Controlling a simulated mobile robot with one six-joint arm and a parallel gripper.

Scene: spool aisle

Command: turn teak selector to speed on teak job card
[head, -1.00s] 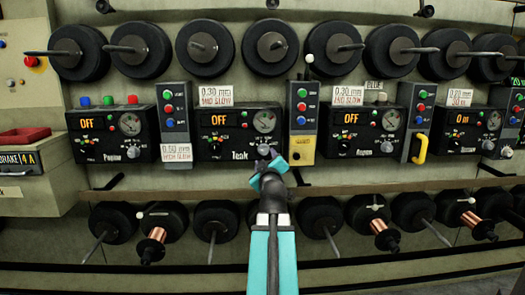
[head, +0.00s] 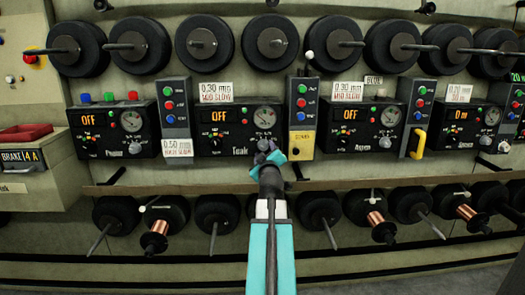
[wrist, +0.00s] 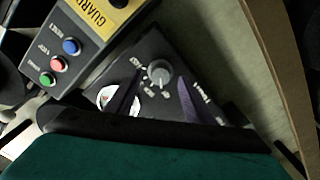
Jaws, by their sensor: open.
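The teak unit (head: 236,143) is a black panel labelled Teak, with an orange OFF display and a round gauge. Its selector (head: 264,145) is a grey knob at the lower right of the panel. The teak job card (head: 214,92) above the panel reads 0.30 mm, MID SLOW. My gripper (head: 269,154) is at the knob, partly covering it in the head view. In the wrist view its dark fingers (wrist: 160,84) are apart, one on each side of the knob; contact cannot be told.
A button box with a yellow GUARD plate (head: 302,144) stands just right of the teak panel. Similar panels flank it: one on the left (head: 112,131) and one on the right (head: 364,128). Black spools line the rows above and below. A ledge (head: 160,187) runs beneath the panels.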

